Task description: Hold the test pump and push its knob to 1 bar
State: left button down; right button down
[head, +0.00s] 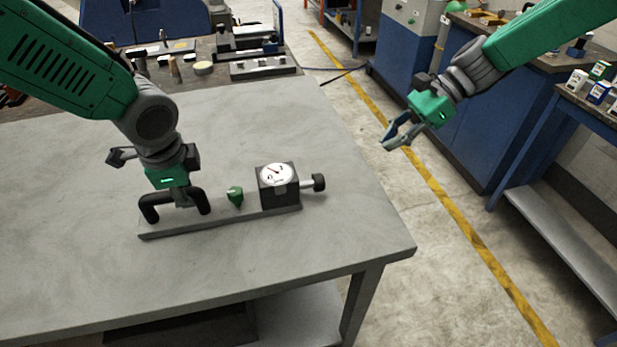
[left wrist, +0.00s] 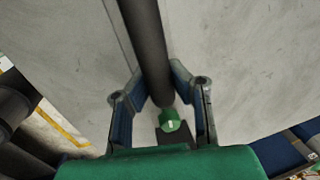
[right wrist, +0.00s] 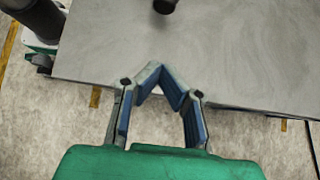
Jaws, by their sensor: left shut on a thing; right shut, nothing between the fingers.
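The test pump has a flat grey base (head: 225,222) lying on the table, with a black arched handle (head: 149,207), a green knob-like part (head: 235,196) and a black block (head: 280,192) carrying a white round gauge (head: 277,174). The gauge's scale is too small to read. A black knob (head: 319,183) sticks out from the block's right side; a dark round end (right wrist: 164,5) shows at the right wrist view's top edge. My left gripper (head: 181,204) is shut on the handle (left wrist: 146,45). My right gripper (head: 387,147) is shut and empty, right of the knob and apart from it.
The grey table (head: 90,270) is clear around the pump and ends right of the knob. Tools and small parts crowd the dark bench (head: 222,75) behind. Blue cabinets (head: 470,125) and a side table (head: 560,215) stand at the right, beyond open floor.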

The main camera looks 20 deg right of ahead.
aim_at(318, 175)
pick_arm(q)
jog(key=shift+w, duration=0.1)
pick_arm(e)
jog(key=x, duration=1)
jog(key=shift+a+f, duration=0.15)
jog(key=shift+a, duration=1.95)
jog(key=shift+r, duration=0.25)
jog(key=shift+a, duration=1.65)
